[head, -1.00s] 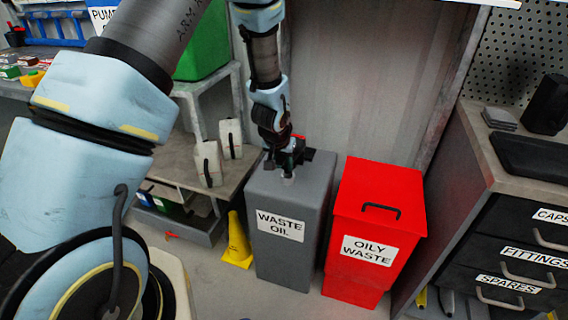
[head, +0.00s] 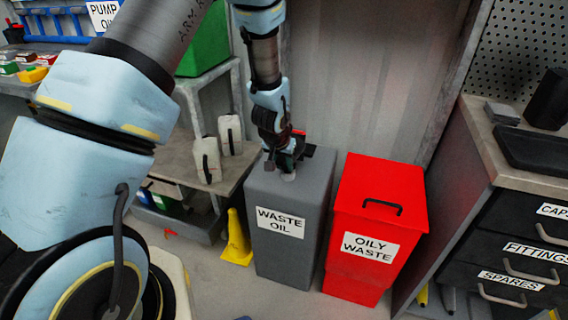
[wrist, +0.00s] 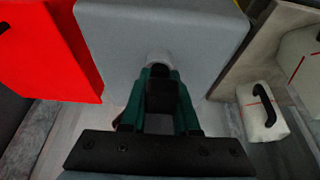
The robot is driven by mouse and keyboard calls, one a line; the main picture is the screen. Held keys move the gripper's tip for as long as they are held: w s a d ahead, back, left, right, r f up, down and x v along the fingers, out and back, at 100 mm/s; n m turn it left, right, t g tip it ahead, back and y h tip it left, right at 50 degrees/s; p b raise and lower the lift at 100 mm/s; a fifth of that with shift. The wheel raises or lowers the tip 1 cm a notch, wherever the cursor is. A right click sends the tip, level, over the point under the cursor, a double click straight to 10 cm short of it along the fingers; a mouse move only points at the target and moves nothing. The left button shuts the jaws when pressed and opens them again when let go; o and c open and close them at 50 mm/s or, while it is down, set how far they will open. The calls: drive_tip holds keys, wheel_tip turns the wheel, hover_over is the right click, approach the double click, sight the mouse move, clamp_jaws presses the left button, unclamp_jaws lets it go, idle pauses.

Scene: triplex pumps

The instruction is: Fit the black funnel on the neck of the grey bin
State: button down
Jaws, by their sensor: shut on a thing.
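The grey bin (head: 315,205), labelled WASTE OIL, stands on the floor with a short pale neck (head: 288,177) on its top. The bin (wrist: 115,40) and its neck (wrist: 159,58) also show in the wrist view. My gripper (head: 287,163) is over the bin top, close at the neck. In the wrist view its green fingers (wrist: 160,98) are shut on a black thing, which I take as the black funnel (wrist: 163,97). The neck shows just beyond the fingertips. The funnel's lower end is hidden, so I cannot tell whether it touches or enters the neck.
A red OILY WASTE bin (head: 378,225) stands close on the right. A drawer cabinet (head: 515,240) is at the far right.

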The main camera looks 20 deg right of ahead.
sight(281, 158)
drive_tip(key=shift+f+b, duration=0.7)
drive_tip(key=shift+f, duration=0.3)
drive_tip(key=c, duration=0.6)
unclamp_jaws()
drive_tip(key=shift+r, duration=0.1)
drive_tip(key=v, duration=1)
drive_tip(key=shift+s+r, duration=0.1)
drive_tip(key=shift+r, duration=0.2)
drive_tip(key=shift+a, duration=0.1)
